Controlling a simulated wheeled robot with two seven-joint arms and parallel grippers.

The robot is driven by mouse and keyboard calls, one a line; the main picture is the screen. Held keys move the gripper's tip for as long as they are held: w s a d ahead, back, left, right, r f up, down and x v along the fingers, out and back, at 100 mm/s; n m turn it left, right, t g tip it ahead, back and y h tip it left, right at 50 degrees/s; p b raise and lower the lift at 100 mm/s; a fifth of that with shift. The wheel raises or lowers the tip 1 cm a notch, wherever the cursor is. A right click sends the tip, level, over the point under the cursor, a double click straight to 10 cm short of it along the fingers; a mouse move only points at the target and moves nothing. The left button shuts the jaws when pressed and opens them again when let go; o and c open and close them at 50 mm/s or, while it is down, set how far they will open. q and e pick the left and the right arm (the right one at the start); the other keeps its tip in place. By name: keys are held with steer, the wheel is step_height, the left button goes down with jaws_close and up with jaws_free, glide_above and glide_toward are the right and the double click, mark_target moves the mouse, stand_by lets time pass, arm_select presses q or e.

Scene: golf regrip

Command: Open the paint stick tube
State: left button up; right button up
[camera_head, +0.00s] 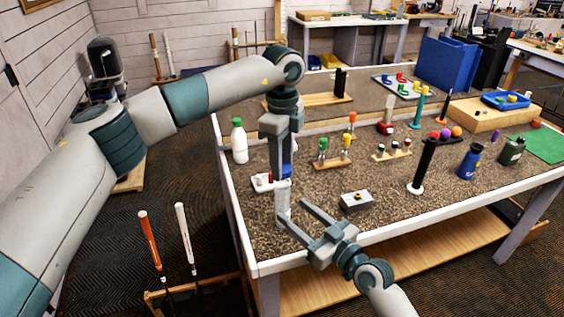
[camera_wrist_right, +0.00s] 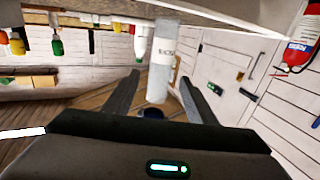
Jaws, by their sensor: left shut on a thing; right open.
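The paint stick tube (camera_head: 283,203) is a pale grey cylinder hanging upright at the table's left front corner. In the right wrist view the labelled tube (camera_wrist_right: 161,68) stands between the open fingers (camera_wrist_right: 158,82), without clear contact. A dark blue end (camera_wrist_right: 151,113) shows at its bottom there, partly hidden by my gripper body.
On the table, a white bottle with a green cap (camera_head: 239,141) stands behind the tube. The table's raised edge (camera_head: 330,247) runs close by.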

arm_select(q)
steer(key=shift+f+b, duration=0.5)
steer(key=shift+f, duration=0.1)
arm_select(e)
steer(key=v, duration=0.5)
steer(key=shift+s+d, duration=0.25)
